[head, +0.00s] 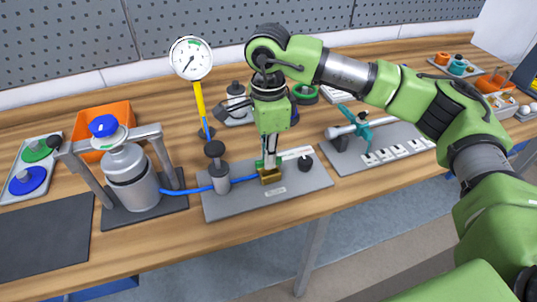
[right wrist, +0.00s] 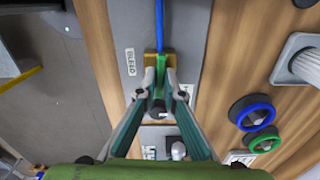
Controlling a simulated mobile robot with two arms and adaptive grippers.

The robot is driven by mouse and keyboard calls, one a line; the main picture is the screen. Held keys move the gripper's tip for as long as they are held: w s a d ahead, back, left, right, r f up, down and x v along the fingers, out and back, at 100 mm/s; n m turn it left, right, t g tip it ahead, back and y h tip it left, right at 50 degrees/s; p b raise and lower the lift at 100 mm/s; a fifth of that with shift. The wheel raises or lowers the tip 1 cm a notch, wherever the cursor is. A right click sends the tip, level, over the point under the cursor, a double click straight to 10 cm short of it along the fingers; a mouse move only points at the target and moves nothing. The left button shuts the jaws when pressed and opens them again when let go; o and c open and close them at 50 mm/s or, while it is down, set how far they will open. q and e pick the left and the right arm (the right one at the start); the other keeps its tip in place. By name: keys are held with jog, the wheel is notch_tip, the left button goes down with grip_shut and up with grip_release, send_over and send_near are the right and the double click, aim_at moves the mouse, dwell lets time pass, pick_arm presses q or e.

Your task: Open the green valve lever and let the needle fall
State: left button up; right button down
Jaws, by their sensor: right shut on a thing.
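The green valve lever (right wrist: 161,66) sits on a small brass valve block (head: 269,177), which is fixed on a grey plate (head: 233,205) marked BLEED. My right gripper (right wrist: 160,82) points down over the block and is shut on the lever. In the right wrist view the lever lies between its fingertips, roughly in line with the blue hose (right wrist: 160,22). In the head view the gripper partly hides the lever. The round white gauge (head: 191,58) stands on a yellow and blue post behind the plate. Its needle is too small to read surely. My left gripper is not in view.
A metal vessel with a blue cap (head: 104,127) stands under a grey frame at left, joined to the block by the hose. A dark post (head: 217,165) and a black knob (head: 305,163) flank the block. A plate with a teal clamp (head: 358,130) lies right.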

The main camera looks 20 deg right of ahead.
jog(key=c, duration=2.2)
grip_release()
jog(key=shift+o, duration=0.2)
jog(key=shift+r, duration=0.15)
notch_tip(320, 180, up, 12)
